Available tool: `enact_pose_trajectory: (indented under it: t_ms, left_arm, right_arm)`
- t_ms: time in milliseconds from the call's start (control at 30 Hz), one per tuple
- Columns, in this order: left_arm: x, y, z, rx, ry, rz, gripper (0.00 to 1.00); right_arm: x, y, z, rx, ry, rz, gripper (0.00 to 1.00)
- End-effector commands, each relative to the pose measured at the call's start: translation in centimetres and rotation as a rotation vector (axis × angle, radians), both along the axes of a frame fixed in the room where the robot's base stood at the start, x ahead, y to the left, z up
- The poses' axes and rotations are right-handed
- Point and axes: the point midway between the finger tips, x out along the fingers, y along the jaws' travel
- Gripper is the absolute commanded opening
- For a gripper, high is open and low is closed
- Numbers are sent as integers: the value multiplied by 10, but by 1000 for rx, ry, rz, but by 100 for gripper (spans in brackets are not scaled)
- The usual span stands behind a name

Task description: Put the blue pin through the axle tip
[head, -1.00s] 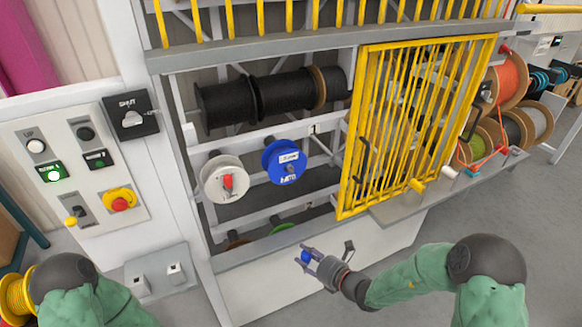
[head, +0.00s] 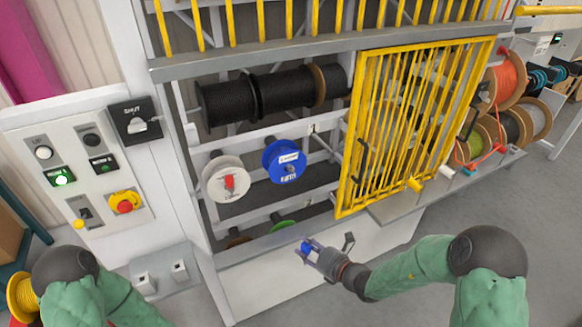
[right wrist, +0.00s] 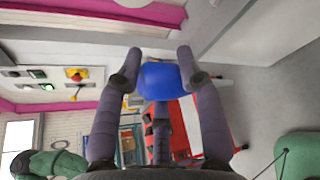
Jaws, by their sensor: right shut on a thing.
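My right gripper (head: 310,248) is shut on the blue pin (head: 305,247), low in front of the rack. In the right wrist view the pin's blue head (right wrist: 160,80) sits between the two fingertips; the rest of the pin is not clear. A blue reel (head: 284,161) with a white label hangs on the rack's middle level, above and left of the gripper. Its axle tip (head: 289,168) shows small at the reel's middle. The pin is well apart from it. My left gripper is out of view; only part of my left arm shows at lower left.
A white reel (head: 229,179) with a red piece at its middle hangs left of the blue reel. A yellow barred gate (head: 412,125) stands right of the reels. Black reels (head: 230,103) sit above. A grey rail (head: 265,242) runs below. A control panel (head: 80,165) is at left.

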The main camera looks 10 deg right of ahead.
Motion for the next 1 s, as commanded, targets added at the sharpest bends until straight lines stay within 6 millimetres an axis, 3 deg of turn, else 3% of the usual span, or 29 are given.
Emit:
enact_pose_trajectory:
  t_ms: [1000]
  left_arm:
    - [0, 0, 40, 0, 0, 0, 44]
  right_arm:
    - [0, 0, 46, -1, -1, 0, 0]
